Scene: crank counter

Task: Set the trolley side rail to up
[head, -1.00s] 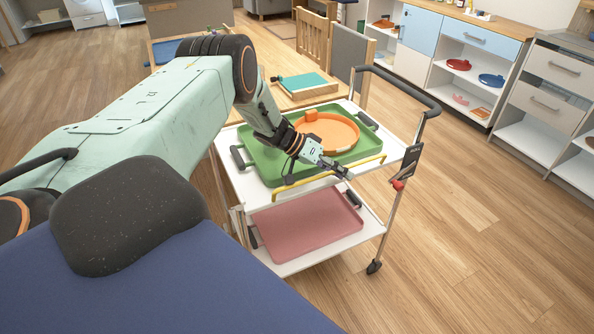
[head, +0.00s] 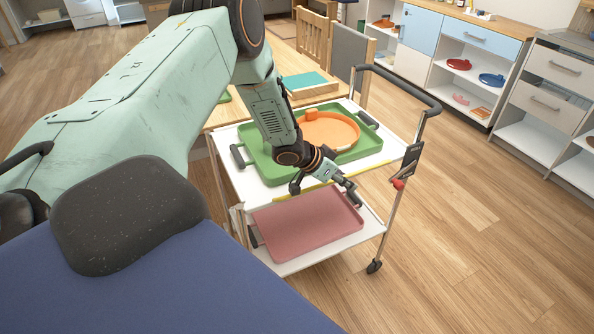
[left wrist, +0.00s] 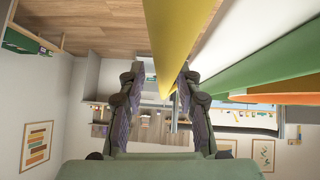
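The white trolley (head: 228,175) stands ahead of me with a yellow side rail (head: 300,190) along the near edge of its upper shelf. The rail looks like a straight bar about level with that edge. My left gripper (head: 352,194) is at the rail's near side, and the hand hides part of the rail. In the left wrist view the yellow rail (left wrist: 168,35) runs in between the two spread fingers (left wrist: 160,90). The fingers are open, and I cannot tell whether either touches the rail. My right gripper is out of view.
A green tray (head: 262,165) holding an orange round tray (head: 335,130) is on the upper shelf. A pink tray (head: 305,220) is on the lower shelf. The dark push handle (head: 400,85) rises at the right. Floor right of the trolley is clear.

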